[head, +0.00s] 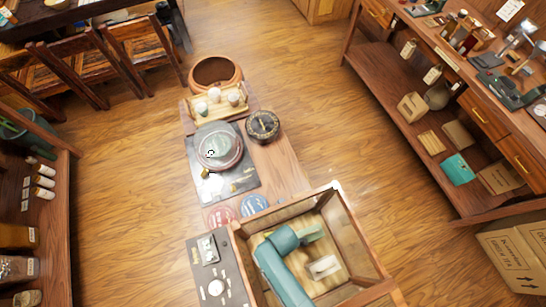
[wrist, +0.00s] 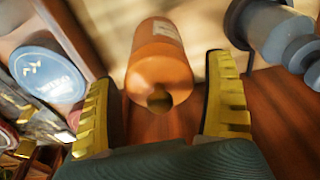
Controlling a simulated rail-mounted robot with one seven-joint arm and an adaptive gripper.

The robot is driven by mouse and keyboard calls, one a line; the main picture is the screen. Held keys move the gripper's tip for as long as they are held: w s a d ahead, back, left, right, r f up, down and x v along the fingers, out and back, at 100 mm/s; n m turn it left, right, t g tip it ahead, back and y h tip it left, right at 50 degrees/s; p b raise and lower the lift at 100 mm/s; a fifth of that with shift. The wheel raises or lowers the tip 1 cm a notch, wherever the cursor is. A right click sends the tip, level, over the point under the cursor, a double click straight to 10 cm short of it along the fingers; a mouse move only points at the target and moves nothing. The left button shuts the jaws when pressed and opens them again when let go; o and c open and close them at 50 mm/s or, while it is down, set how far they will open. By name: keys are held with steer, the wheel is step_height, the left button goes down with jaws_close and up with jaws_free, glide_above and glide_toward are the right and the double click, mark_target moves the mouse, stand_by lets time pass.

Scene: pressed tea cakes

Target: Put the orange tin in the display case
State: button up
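The orange tin (wrist: 160,65) shows in the wrist view as a cylinder with a pale label and a round dark-topped knob at its near end. It lies between the two yellow-padded fingers of my gripper (wrist: 162,100), which are spread apart. A gap shows on each side, so the gripper is open and not closed on the tin. I cannot pick out the tin in the head view. A wooden-framed open-topped case (head: 364,236), likely the display case, stands at the bottom centre of the head view. My teal arm (head: 280,262) reaches over it and hides part of its inside.
A blue round tea cake (wrist: 46,74) lies left of my gripper; it also shows in the head view (head: 254,206) beside a red one (head: 222,215).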

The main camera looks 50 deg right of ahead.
steer(key=shift+r, duration=0.1)
step_height(320, 180, up, 12)
steer(key=d+p, duration=0.1)
steer(key=shift+s+d+p, duration=0.3)
steer(key=shift+s+p, duration=0.05)
steer(key=shift+s, duration=0.05)
